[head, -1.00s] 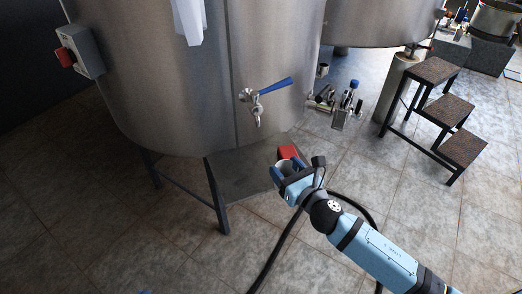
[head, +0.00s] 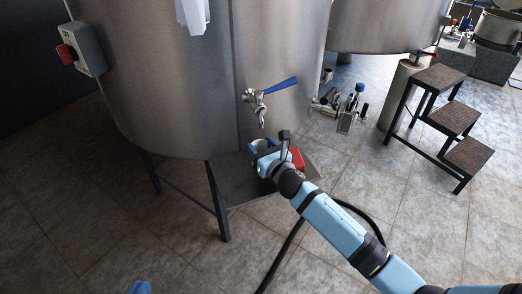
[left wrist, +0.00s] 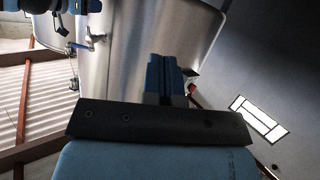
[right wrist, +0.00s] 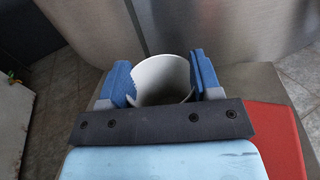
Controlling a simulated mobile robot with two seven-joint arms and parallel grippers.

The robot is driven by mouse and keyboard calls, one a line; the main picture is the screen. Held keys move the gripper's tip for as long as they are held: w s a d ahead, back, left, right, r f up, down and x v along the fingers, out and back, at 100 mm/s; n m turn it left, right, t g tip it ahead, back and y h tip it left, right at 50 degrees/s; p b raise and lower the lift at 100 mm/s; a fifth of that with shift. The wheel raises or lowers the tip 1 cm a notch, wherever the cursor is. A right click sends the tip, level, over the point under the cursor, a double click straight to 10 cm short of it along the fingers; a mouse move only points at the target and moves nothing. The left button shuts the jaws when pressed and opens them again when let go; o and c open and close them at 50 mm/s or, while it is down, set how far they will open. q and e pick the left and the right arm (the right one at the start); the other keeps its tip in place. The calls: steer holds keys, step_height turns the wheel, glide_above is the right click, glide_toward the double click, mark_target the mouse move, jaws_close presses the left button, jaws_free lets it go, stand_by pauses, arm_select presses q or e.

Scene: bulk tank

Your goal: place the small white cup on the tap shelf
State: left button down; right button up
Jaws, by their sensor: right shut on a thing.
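The small white cup (right wrist: 163,78) is upright between the blue fingers of my right gripper (right wrist: 162,84), which is shut on it. In the head view my right gripper (head: 263,150) is over the grey tap shelf (head: 232,185), below the tap (head: 261,108) with its blue handle. The shelf also shows under the cup in the right wrist view (right wrist: 243,82). I cannot tell whether the cup touches the shelf. My left gripper (left wrist: 163,72) looks shut and empty; in the head view only a bit of blue from that arm shows at the bottom edge.
A red block (head: 298,160) lies on the shelf's right side, close to my right gripper. The steel tank (head: 170,90) rises behind the shelf. A black hose (head: 285,255) lies on the floor. Step stools (head: 455,117) and metal fittings (head: 346,110) stand to the right.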

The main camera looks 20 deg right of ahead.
arm_select(q)
steer(key=shift+f, duration=0.1)
arm_select(e)
steer(key=shift+f, duration=0.15)
steer(key=o, duration=1)
arm_select(q)
steer(key=shift+d, duration=0.1)
arm_select(e)
steer(key=shift+r, duration=0.2)
steer(key=p+v, duration=0.1)
steer(key=v, duration=1)
steer(key=shift+s+p, duration=0.2)
steer(key=shift+p, duration=0.2)
arm_select(q)
steer(key=f, duration=0.1)
steer(key=s+a+f+g, duration=0.1)
steer(key=f+y, duration=0.1)
steer(key=shift+s+a+g, duration=0.25)
steer(key=shift+a+g, duration=0.05)
arm_select(e)
steer(key=shift+s+d, duration=0.1)
steer(key=shift+s, duration=0.2)
